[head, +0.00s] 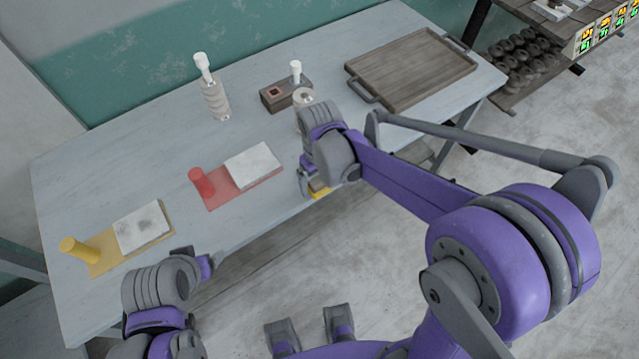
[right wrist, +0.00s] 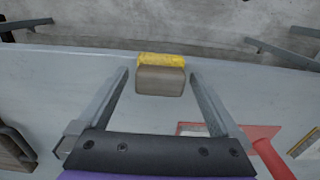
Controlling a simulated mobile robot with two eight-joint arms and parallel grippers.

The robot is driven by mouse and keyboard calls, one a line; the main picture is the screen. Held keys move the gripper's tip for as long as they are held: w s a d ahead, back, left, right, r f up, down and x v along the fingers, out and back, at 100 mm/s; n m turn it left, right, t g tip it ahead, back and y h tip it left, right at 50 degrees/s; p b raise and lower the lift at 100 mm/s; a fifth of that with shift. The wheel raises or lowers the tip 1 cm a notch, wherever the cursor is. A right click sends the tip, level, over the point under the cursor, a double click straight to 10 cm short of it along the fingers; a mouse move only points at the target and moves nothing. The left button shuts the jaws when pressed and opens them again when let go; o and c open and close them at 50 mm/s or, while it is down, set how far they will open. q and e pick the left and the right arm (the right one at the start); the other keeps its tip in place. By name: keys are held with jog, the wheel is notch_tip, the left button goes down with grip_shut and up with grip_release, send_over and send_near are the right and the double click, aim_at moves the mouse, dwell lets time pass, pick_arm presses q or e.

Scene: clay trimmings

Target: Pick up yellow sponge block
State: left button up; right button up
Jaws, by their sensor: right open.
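The yellow sponge block, yellow (right wrist: 161,60) with a grey-brown face, lies near the table's edge in the right wrist view. In the head view only a yellow sliver (head: 320,193) shows beneath my right gripper (head: 309,184). In the right wrist view my right gripper (right wrist: 160,73) is open, with one finger on each side of the block and visible gaps between. My left gripper (head: 196,259) is by the table's front edge, away from the block. Its fingers are not clear enough to tell open from shut.

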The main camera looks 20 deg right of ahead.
aim_at(320, 180)
jog(key=shift+c, duration=0.3)
jog(key=c, duration=1.4)
notch_tip(320, 180, up, 10)
jog(key=shift+f+p, duration=0.1)
jog(key=shift+p, duration=0.3)
